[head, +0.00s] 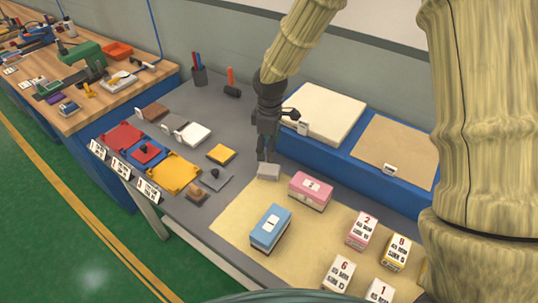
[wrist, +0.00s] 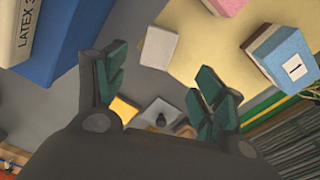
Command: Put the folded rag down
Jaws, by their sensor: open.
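A small pale grey folded piece, which looks like the folded rag (head: 268,172), lies at the left back edge of the beige mat (head: 240,222). My gripper (head: 266,157) is just above and behind it, pointing down. In the wrist view the rag (wrist: 160,48) lies flat beyond my gripper (wrist: 157,88). The two green-padded fingers there are spread wide with nothing between them. The rag appears free of the fingers.
A pink block (head: 311,190) and a blue block (head: 270,229) stand close by on the mat. Several numbered boxes are further right. A grey plate with a black knob (head: 216,181) and a yellow pad (head: 221,154) lie left. A blue platform (head: 340,158) stands behind.

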